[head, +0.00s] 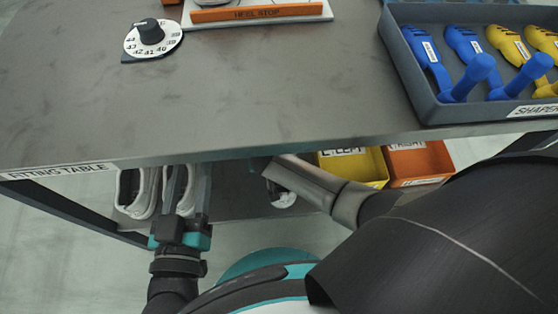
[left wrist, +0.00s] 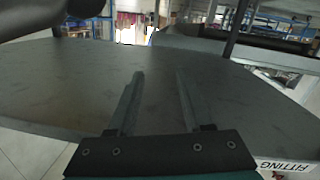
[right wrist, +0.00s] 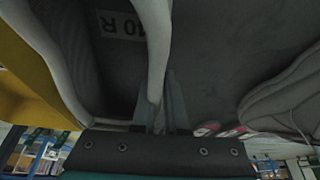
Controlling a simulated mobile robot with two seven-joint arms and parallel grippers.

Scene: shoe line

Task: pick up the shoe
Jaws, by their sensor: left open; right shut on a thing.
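In the right wrist view my right gripper (right wrist: 159,100) is shut on the pale side wall of a shoe (right wrist: 155,35). In the head view the right gripper's fingertips are mostly hidden under the table edge; a small white part of the shoe (head: 284,200) shows there. My left gripper (head: 187,188) is open and empty, in front of the pale shoes (head: 134,195) in the head view. It also shows in the left wrist view (left wrist: 159,78), its fingers apart against the tabletop.
The fitting table (head: 270,90) overhangs the right gripper. Under it are a yellow bin (head: 367,172) and an orange bin (head: 422,165). On top are a size dial (head: 153,40), a heel stop board (head: 260,14) and a grey tray (head: 425,100) of blue and yellow shapers. The tabletop's middle is clear.

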